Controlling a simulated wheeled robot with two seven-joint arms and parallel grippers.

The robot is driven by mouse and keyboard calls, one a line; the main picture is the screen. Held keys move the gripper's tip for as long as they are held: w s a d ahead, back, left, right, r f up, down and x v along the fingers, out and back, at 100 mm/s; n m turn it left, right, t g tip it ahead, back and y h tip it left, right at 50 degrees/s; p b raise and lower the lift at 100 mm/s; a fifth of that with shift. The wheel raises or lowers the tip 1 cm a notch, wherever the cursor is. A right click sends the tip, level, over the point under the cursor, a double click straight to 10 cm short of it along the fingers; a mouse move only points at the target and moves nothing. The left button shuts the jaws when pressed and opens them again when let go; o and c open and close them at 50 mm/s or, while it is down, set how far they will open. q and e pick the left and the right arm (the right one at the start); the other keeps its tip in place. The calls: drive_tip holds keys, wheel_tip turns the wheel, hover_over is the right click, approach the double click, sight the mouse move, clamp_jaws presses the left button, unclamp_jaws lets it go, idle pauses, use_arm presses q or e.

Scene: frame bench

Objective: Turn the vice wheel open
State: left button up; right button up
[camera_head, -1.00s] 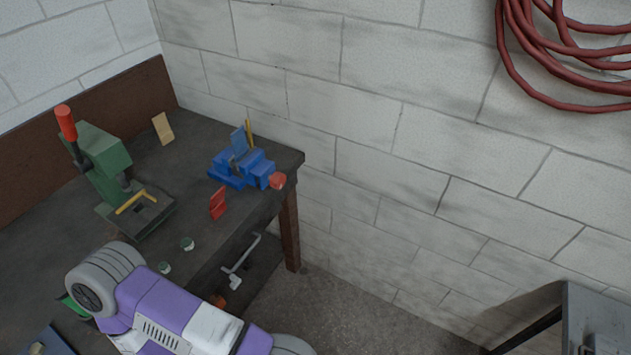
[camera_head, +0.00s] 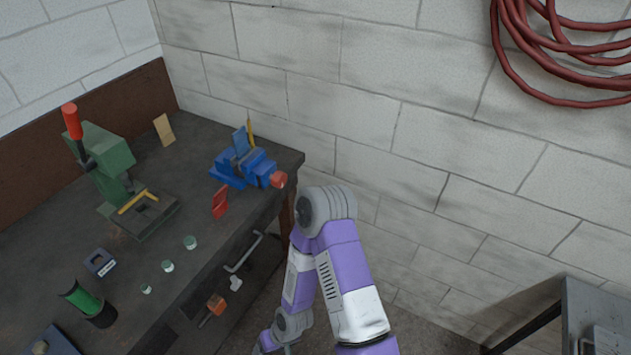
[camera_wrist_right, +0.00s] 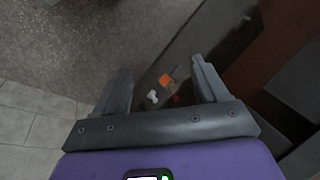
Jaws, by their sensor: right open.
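The vice (camera_head: 236,172) is blue and sits near the far right corner of the bench in the head view. A red, wheel-like part (camera_head: 278,179) is at its right end, by the bench edge. A blue flat piece (camera_head: 240,141) stands upright at the vice; I cannot tell if it is clamped. My right gripper (camera_wrist_right: 161,66) is open and empty in the right wrist view. It points down past the bench side, away from the vice. A purple and grey arm of mine stands in front of the bench; its gripper is hidden in the head view. My left gripper is not in view.
A red piece (camera_head: 220,203) is before the vice. An orange item (camera_wrist_right: 166,79) lies low under the bench. A grey cabinet (camera_head: 595,310) stands right.

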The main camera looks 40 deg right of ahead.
drive_tip(key=shift+o, duration=0.5)
drive_tip(key=w+d+m+t+b, duration=0.1)
drive_tip(key=w+d+t+b, duration=0.2)
drive_tip(key=w, duration=1.1)
drive_tip(key=d+t, duration=0.2)
drive_tip(key=d, duration=0.2)
drive_tip(key=w+d+r+t+b, duration=0.2)
drive_tip(key=w+d+r+t, duration=0.1)
drive_tip(key=w+d, duration=0.4)
drive_tip(key=n+t+y+b, duration=0.3)
drive_tip(key=n+t+b, duration=0.2)
drive_tip(key=t+b, duration=0.25)
approach(283, 182)
drive_tip(key=shift+g, duration=0.35)
drive_tip(key=x, duration=0.7)
drive_tip(key=r+x, duration=0.1)
drive_tip(key=x, duration=0.2)
drive_tip(key=shift+w+a, duration=0.1)
drive_tip(key=shift+w, duration=0.25)
drive_tip(key=c, duration=1)
drive_tip(key=shift+f, duration=0.1)
